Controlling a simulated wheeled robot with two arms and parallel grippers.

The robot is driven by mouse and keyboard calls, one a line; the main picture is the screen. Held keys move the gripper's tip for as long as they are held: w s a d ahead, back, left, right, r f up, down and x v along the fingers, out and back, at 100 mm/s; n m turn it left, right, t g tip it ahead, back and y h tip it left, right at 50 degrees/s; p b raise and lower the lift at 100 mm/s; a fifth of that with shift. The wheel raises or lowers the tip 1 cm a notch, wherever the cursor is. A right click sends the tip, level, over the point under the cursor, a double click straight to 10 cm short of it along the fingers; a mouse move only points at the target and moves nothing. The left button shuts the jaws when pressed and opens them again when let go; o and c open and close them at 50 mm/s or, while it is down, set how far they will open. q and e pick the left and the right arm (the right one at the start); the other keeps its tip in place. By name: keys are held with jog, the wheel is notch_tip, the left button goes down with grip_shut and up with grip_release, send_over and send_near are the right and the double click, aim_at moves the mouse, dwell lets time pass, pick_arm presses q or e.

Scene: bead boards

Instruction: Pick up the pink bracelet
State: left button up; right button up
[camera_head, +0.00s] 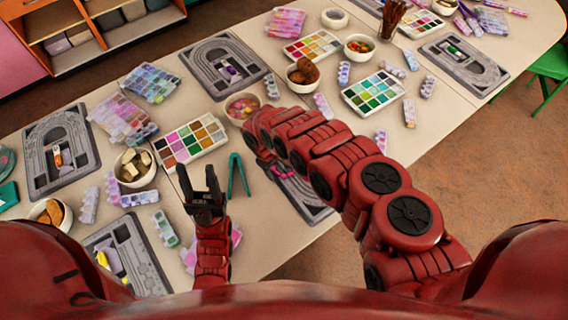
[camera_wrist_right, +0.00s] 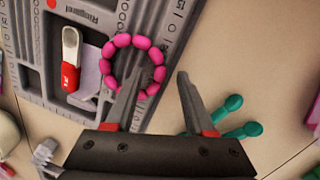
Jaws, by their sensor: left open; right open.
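The pink bracelet (camera_wrist_right: 142,42), a ring of glossy pink beads, lies on a grey bead board (camera_wrist_right: 30,45) in the right wrist view. A bit of the bracelet shows beside my right arm in the head view (camera_head: 280,171). My right gripper (camera_wrist_right: 160,78) is open over the bracelet's right side. Its left finger overlaps the ring's lower right, with the tip within the ring's outline; its right finger is outside, over the table. I cannot tell whether the fingers touch the beads. My left gripper (camera_head: 197,178) is open and empty, above the table left of my right arm.
Teal tweezers (camera_head: 237,176) lie beside the board, close to my right gripper's right finger. A red-and-white tool (camera_wrist_right: 70,60) lies in the board next to the bracelet. A bead palette (camera_head: 185,142) and a bowl (camera_head: 134,167) stand to the left.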

jog(key=shift+f, duration=0.2)
grip_shut()
jog(key=shift+r, duration=0.15)
dwell(0.4)
